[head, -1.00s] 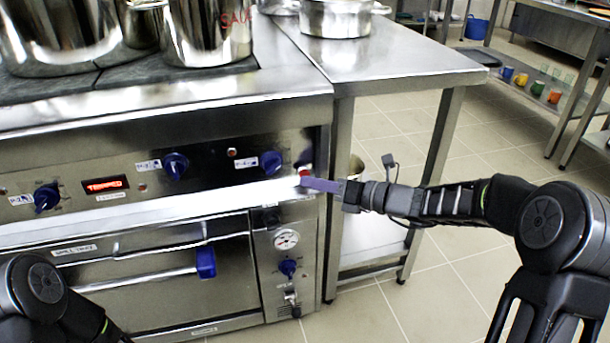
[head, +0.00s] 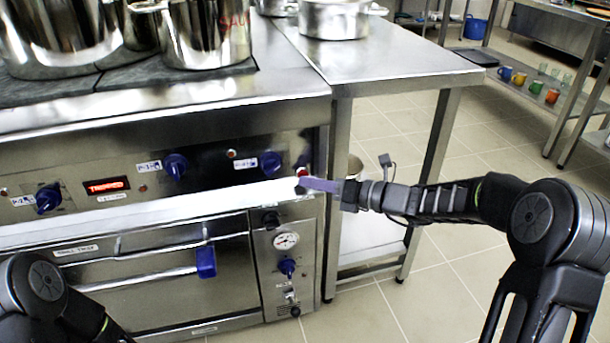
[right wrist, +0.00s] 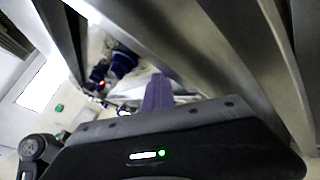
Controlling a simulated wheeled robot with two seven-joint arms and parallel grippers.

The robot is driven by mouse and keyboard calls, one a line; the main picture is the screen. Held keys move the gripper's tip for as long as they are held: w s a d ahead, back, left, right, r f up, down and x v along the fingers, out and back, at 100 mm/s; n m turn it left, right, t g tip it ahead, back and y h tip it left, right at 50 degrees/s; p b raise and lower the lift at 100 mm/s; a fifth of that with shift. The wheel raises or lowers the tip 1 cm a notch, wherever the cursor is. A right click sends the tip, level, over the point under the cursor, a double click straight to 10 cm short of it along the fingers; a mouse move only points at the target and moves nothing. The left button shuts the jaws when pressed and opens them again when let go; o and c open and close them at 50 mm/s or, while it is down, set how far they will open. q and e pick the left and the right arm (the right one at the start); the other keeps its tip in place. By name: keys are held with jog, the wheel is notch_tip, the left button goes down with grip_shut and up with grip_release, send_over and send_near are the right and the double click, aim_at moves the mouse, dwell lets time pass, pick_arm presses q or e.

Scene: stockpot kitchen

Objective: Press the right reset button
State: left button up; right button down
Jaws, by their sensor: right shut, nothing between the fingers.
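The right reset button is a small red button (head: 303,171) at the right end of the stove's control panel (head: 222,163), partly hidden by my gripper. My right gripper (head: 302,183) has its purple fingers shut and empty, with the tips at or just below the button; I cannot tell whether they touch it. The purple fingers also show in the right wrist view (right wrist: 158,94). A red lit display reading "TRIPPED" (head: 106,186) is on the panel's left. My left arm shows at the lower left, but its gripper is out of view.
Large pots (head: 207,35) stand on the stove. A steel table (head: 385,62) adjoins on the right. Floor is open beyond it.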

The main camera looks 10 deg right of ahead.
jog(key=shift+w+a+r, duration=0.15)
jog(key=shift+w+r, duration=0.15)
jog(key=shift+r, duration=0.1)
jog(key=shift+s, duration=0.2)
jog(key=shift+s+a+f, duration=0.1)
jog(key=shift+f, duration=0.1)
dwell(0.4)
jog(key=s, duration=0.3)
jog(key=s+p, duration=0.1)
jog(key=s, duration=0.1)
jog(key=shift+s+d+f, duration=0.15)
jog(key=shift+s+d, duration=0.05)
jog(key=shift+d, duration=0.2)
